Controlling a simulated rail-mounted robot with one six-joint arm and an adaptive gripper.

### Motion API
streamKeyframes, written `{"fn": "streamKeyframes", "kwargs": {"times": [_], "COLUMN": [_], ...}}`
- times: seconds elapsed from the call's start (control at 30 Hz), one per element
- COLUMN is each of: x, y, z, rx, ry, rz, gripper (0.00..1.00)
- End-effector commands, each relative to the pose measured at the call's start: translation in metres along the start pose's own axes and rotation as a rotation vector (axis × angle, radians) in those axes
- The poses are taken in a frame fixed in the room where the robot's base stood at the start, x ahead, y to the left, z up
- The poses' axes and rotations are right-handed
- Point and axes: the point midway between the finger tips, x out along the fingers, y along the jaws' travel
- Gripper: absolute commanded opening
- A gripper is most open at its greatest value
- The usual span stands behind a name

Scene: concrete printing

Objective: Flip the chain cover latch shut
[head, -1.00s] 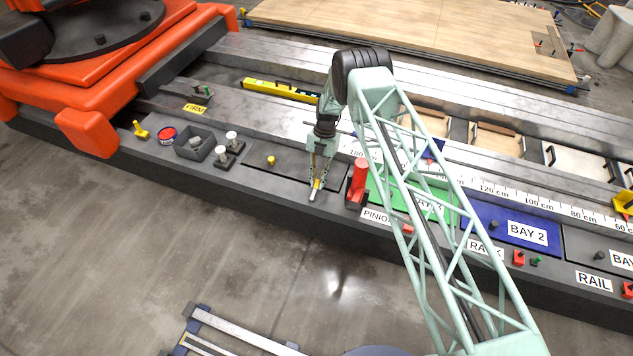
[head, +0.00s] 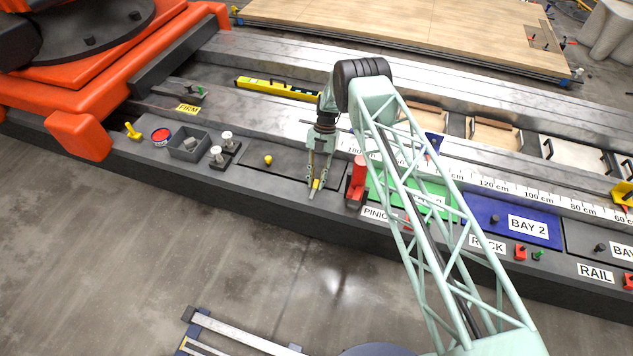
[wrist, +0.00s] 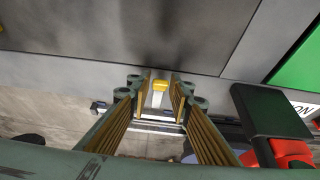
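The chain cover latch (wrist: 159,92), a small piece with a yellow top and a pale lower part, shows between my fingers in the wrist view. In the head view the latch (head: 315,187) is at the front edge of the dark cover plate (head: 290,168), partly hidden by the fingers. My gripper (head: 317,184) points down at it. In the wrist view my gripper (wrist: 160,85) has its fingers apart, one on each side of the latch, with narrow gaps visible. I cannot tell whether either finger touches it.
A red lever on a dark block (head: 357,180) stands close to the right of my gripper; its block (wrist: 270,110) is near in the wrist view. A yellow knob (head: 268,159) rises from the cover plate. A grey bin (head: 188,144) and white-topped pegs (head: 221,148) stand farther left.

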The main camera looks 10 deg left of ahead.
Motion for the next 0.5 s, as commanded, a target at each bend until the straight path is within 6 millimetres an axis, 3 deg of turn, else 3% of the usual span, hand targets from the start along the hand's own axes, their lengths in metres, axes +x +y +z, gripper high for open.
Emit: {"fn": "streamKeyframes", "kwargs": {"times": [0.5], "x": [-0.0036], "y": [0.0001], "z": [0.0005], "rx": [0.0], "ry": [-0.002], "rz": [0.001], "gripper": [0.27]}}
